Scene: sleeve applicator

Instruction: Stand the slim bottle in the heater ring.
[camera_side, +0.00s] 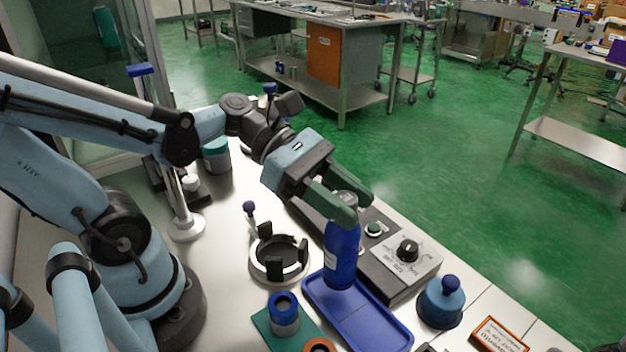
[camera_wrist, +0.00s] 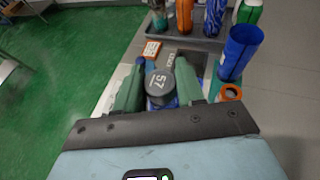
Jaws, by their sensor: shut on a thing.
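The slim bottle is blue with a grey top. In the side view the bottle (camera_side: 342,255) is upright between the green fingers of my gripper (camera_side: 346,206), which is shut on its upper part. Its base is over the far end of the blue tray (camera_side: 375,326); I cannot tell whether it touches. In the wrist view the bottle's grey cap (camera_wrist: 158,82), marked 57, shows between the fingers (camera_wrist: 157,88). The heater ring (camera_side: 258,271), a white ring with black uprights, stands on the bench left of the bottle. It looks empty.
A control box (camera_side: 408,251) with a black knob stands right of the bottle. A blue dome-shaped thing with a ball top (camera_side: 441,304) is further right. A blue-topped cylinder (camera_side: 284,316) stands in front of the ring. A tall blue cup (camera_wrist: 240,52) shows in the wrist view.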

